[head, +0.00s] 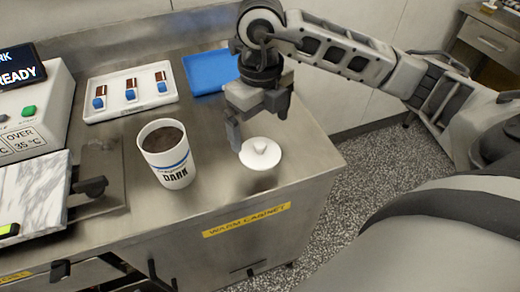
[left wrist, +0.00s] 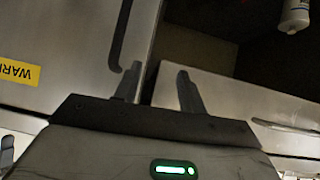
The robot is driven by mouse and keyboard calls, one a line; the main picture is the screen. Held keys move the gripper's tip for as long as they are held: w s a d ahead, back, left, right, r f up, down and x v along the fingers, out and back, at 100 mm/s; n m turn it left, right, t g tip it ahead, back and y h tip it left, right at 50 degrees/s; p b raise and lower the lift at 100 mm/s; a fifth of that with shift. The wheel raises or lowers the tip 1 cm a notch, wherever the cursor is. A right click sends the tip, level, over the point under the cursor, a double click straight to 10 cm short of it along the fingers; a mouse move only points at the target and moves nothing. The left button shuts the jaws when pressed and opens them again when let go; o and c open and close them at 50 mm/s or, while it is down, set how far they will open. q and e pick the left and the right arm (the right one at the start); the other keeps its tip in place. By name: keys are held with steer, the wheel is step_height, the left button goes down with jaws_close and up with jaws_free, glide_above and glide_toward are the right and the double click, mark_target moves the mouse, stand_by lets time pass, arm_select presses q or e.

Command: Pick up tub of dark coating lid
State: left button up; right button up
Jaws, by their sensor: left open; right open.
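The tub of dark coating (head: 168,154) is a white cup marked DARK, standing open on the steel top with dark coating inside. Its lid (head: 261,153), a white disc with a small round knob, lies on the steel top to the right of the tub. My right gripper (head: 250,128) is open, just above and at the left-back edge of the lid, with one finger reaching down beside it. Whether it touches the lid I cannot tell. My left gripper (left wrist: 160,88) is open and empty in the left wrist view, in front of cabinet fronts.
A white tray (head: 130,112) with several small blue-ended bars stands behind the tub. A machine with a READY display (head: 18,72) and a marble slab (head: 35,190) are at left. The counter's right edge is near the lid.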

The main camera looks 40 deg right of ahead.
mark_target(260, 144)
steer(key=f, duration=0.2)
steer(key=f+p, duration=0.1)
steer(key=f, duration=0.2)
steer(key=shift+s+a+f, duration=0.15)
steer(key=shift+s+a, duration=0.05)
steer(key=c, duration=1)
steer(key=shift+o, duration=0.2)
